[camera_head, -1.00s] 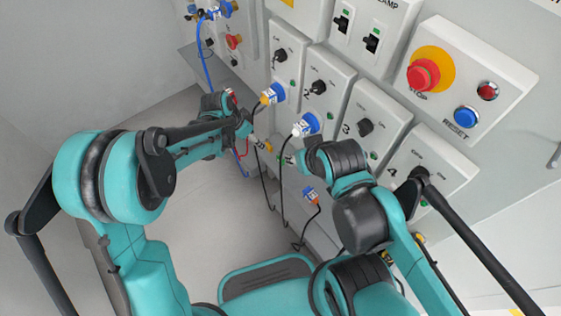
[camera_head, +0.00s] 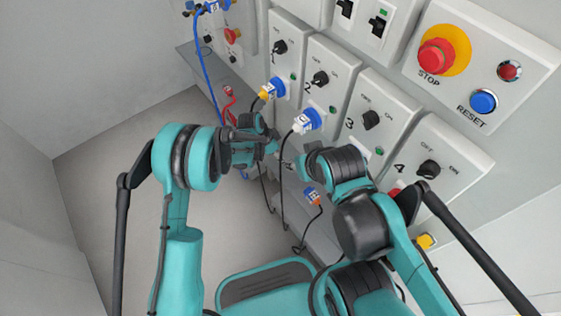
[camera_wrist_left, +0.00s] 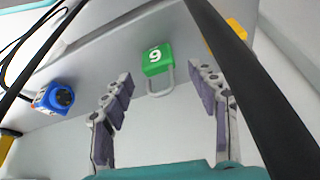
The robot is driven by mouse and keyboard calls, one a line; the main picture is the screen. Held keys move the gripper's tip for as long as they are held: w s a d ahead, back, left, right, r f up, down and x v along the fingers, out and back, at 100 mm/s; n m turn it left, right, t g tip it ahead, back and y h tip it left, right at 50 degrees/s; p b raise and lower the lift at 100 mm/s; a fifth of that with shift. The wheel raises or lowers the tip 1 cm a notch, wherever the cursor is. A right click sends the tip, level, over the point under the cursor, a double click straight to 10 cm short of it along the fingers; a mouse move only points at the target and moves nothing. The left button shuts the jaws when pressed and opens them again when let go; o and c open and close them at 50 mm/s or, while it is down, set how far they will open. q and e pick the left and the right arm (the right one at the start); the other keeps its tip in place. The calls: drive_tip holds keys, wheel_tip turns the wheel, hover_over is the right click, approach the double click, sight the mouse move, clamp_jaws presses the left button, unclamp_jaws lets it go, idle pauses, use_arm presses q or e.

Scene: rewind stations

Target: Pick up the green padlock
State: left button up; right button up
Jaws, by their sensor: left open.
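The green padlock (camera_wrist_left: 158,58), marked with a white 9 and with a grey shackle, lies on the grey ledge (camera_wrist_left: 110,57) in the left wrist view. My left gripper (camera_wrist_left: 164,84) is open, and the padlock is ahead of it, between the lines of its two fingers and apart from them. In the head view my left gripper (camera_head: 270,146) is partly hidden by its own arm, and I cannot make out the green padlock there. My right gripper (camera_head: 288,162) is close by on the right, mostly hidden by its wrist.
A blue connector (camera_wrist_left: 54,98) lies left of the padlock; a yellow object (camera_wrist_left: 235,28) is to the right. Switch boxes (camera_head: 375,120) line the wall. The red stop button (camera_head: 436,56) is upper right.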

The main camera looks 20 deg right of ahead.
use_arm(q)
drive_tip(key=shift+f, duration=0.15)
drive_tip(key=shift+c, duration=0.7)
drive_tip(key=c, duration=1.1)
drive_tip(key=shift+c, duration=0.2)
